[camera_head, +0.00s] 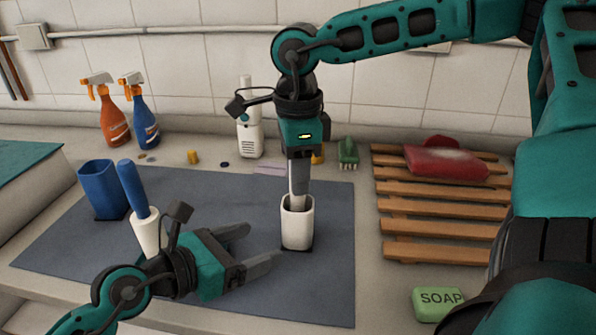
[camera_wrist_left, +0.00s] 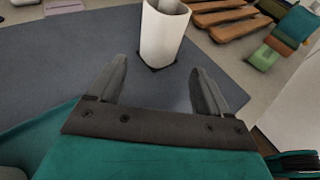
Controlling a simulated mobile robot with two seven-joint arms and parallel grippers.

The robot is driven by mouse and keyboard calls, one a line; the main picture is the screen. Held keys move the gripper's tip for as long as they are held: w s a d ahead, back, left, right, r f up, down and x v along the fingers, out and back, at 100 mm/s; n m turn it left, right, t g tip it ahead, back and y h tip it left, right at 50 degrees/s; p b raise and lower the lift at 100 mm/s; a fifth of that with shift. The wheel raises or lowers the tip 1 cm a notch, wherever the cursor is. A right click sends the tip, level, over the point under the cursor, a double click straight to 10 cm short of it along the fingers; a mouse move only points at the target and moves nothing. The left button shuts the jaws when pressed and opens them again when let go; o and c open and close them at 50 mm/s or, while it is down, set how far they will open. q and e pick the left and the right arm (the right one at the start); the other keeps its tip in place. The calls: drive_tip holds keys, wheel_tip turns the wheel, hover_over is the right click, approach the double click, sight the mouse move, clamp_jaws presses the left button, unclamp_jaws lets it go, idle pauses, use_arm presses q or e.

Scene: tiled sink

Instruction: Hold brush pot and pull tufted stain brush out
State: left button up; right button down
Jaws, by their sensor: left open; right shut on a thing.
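The white brush pot (camera_head: 297,228) stands upright on the grey mat, and its lower part shows in the left wrist view (camera_wrist_left: 163,38). My right gripper (camera_head: 299,190) points straight down at the pot's mouth and is shut on the tufted stain brush, which its fingers and the pot hide almost entirely. My left gripper (camera_head: 263,244) is open, low over the mat to the left of the pot. Its fingers point toward the pot, which is ahead of the gap between the fingertips in the left wrist view (camera_wrist_left: 158,68). The fingers are apart from the pot.
A blue cup (camera_head: 101,190) and a blue-handled white tool (camera_head: 146,234) stand left on the mat (camera_head: 222,188). Spray bottles (camera_head: 113,122) and a white bottle (camera_head: 249,135) stand behind. A wooden rack (camera_head: 440,228) with a red item (camera_head: 445,163) and green soap (camera_head: 437,304) are right.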

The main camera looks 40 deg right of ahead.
sight(282, 235)
use_arm(q)
drive_tip(key=shift+x, duration=5)
drive_tip(key=shift+o, duration=0.2)
drive_tip(key=shift+c, duration=1.4)
drive_tip(key=o, duration=0.6)
drive_tip(key=shift+a, duration=0.1)
drive_tip(key=shift+o, duration=0.2)
drive_tip(key=shift+c, duration=0.2)
drive_tip(key=c, duration=0.9)
drive_tip(key=shift+o, duration=0.2)
